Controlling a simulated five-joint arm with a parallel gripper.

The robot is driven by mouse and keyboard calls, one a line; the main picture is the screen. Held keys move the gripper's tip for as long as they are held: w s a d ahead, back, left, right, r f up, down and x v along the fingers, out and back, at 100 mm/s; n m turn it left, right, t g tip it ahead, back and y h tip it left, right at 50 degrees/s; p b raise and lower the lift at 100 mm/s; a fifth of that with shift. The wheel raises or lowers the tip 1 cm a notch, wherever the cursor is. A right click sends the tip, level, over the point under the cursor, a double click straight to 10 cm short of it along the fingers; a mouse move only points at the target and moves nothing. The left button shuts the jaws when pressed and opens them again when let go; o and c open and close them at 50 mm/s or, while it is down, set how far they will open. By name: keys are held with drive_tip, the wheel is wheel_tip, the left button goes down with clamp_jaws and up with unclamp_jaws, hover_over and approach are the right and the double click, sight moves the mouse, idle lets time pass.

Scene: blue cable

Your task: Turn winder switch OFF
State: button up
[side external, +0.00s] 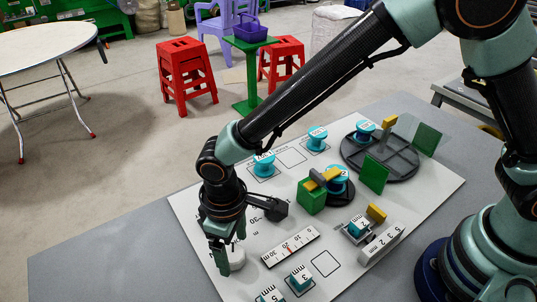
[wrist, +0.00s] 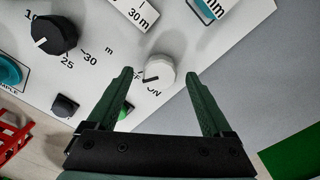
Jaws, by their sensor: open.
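The winder switch is a white round knob (wrist: 160,70) on the white board, with a dark pointer line on its lower left side. An "ON" label (wrist: 155,91) is printed just below it, and part of another label shows to the left of that. In the side external view the knob (side external: 237,259) is partly covered by my gripper (side external: 222,264). My gripper (wrist: 158,74) is open, with one green finger on each side of the knob. A gap shows between the knob and both fingers. Whether the fingers reach down to the board is hard to tell.
A black dial (wrist: 55,35) with length marks lies left of the knob, and a dark button (wrist: 65,106) below it. A ruler scale (side external: 290,247) and numbered teal blocks (side external: 300,278) lie right of my gripper. Teal spools (side external: 264,165) and a dark turntable (side external: 400,160) stand farther back.

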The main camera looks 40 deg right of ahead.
sight(235, 252)
wheel_tip(235, 252, up, 11)
idle(0.3)
drive_tip(key=w+d+r+m+t+y, duration=0.15)
drive_tip(key=d+r, duration=0.25)
drive_tip(key=d, duration=0.4)
drive_tip(key=w+d+r+m+t, duration=0.1)
drive_tip(key=w+d+r+m, duration=0.1)
drive_tip(key=d+r, duration=0.5)
drive_tip(key=s+d+m+t, duration=0.1)
drive_tip(key=s+d+m, duration=0.1)
drive_tip(key=d, duration=0.6)
drive_tip(key=s+d+m+t+h, duration=0.1)
drive_tip(key=s+d+m+t, duration=0.1)
drive_tip(key=d, duration=0.7)
drive_tip(key=shift+s+f, duration=0.2)
drive_tip(key=shift+s, duration=0.2)
drive_tip(key=shift+h, duration=0.25)
